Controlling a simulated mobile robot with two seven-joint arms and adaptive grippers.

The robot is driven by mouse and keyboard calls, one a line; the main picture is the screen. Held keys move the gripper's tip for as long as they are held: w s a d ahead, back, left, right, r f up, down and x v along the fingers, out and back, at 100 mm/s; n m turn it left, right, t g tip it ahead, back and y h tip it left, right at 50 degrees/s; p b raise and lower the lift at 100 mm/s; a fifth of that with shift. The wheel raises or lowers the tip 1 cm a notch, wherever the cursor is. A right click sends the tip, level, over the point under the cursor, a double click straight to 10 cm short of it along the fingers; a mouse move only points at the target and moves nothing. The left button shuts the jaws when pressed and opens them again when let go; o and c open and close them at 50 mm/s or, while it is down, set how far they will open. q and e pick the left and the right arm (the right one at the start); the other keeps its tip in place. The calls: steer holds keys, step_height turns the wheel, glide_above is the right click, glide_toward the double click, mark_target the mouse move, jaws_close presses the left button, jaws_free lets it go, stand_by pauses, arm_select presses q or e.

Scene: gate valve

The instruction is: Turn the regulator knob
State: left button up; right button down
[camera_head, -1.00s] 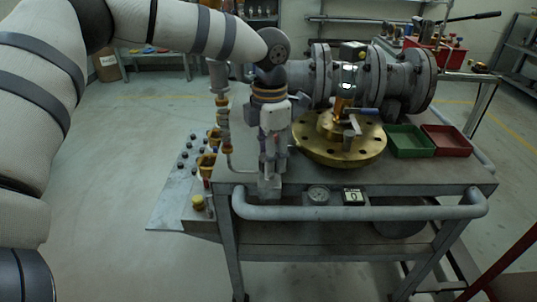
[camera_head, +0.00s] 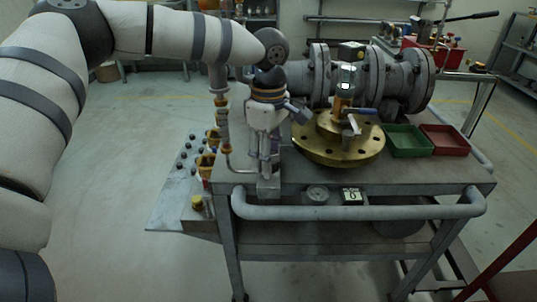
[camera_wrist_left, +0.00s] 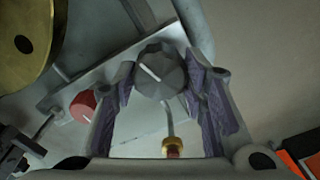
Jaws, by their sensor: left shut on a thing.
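The regulator knob (camera_wrist_left: 160,72) is dark grey and faceted with a white pointer line. It shows in the left wrist view between the purple-padded fingers of my left gripper (camera_wrist_left: 163,82), which is shut on it. In the head view my left gripper (camera_head: 269,184) points down at the near left part of the cart, and its body hides the knob there. My right gripper is not in view.
The grey cart (camera_head: 420,182) carries a brass flange (camera_head: 345,150), flanged pipework (camera_head: 318,75), a green tray (camera_head: 408,153) and a red tray (camera_head: 447,152). A round gauge (camera_head: 317,193) and small display (camera_head: 352,197) sit near the front handrail (camera_head: 350,212). A red knob (camera_wrist_left: 83,106) is close by.

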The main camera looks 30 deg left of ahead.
arm_select(q)
steer(key=m, duration=0.6)
steer(key=shift+f, duration=0.1)
steer(key=m, duration=0.6)
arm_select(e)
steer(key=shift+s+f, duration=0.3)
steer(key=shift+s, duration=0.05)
arm_select(q)
steer(key=o, duration=1.2)
step_height(320, 180, up, 12)
steer(key=shift+r, duration=0.1)
